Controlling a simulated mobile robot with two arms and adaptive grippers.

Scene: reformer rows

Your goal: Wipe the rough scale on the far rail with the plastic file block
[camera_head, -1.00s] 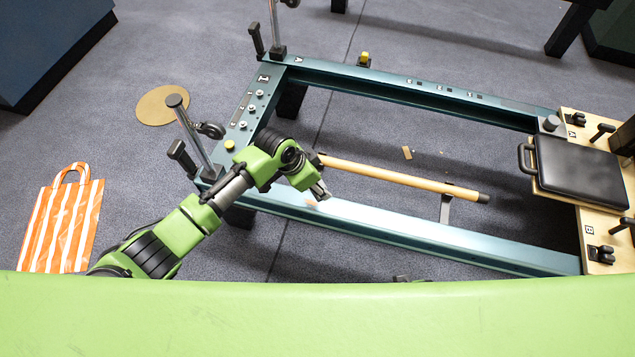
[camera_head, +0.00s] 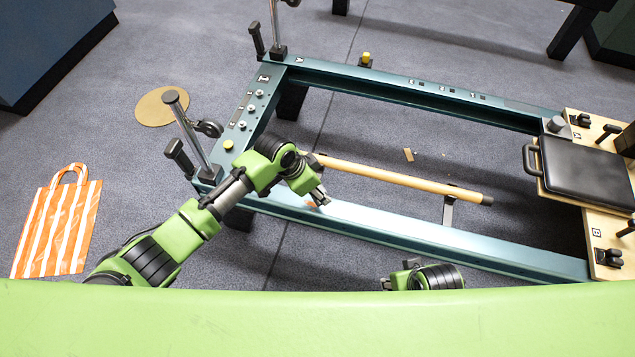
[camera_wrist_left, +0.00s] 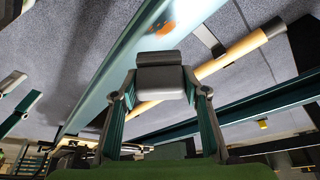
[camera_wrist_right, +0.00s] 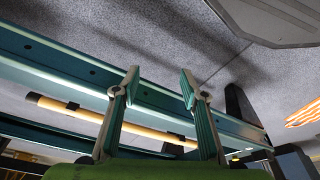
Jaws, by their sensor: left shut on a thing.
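My left gripper (camera_head: 321,197) is over the near rail (camera_head: 420,234) of the reformer frame, close to its left end. In the left wrist view, it is shut on a grey block (camera_wrist_left: 162,75), likely the plastic file block. An orange, rough-looking patch (camera_wrist_left: 166,27) lies on the rail just beyond the block; I cannot tell whether they touch. The patch is partly hidden by the gripper in the head view. The other rail (camera_head: 400,86) runs across the top and shows no such patch. My right gripper (camera_wrist_right: 158,85) is open and empty.
A wooden pole (camera_head: 395,176) lies between the rails. The carriage with a black pad (camera_head: 585,172) stands at the right. Upright posts (camera_head: 190,130) rise at the frame's left end. A striped bag (camera_head: 57,225) and a round tan disc (camera_head: 162,106) lie on the floor.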

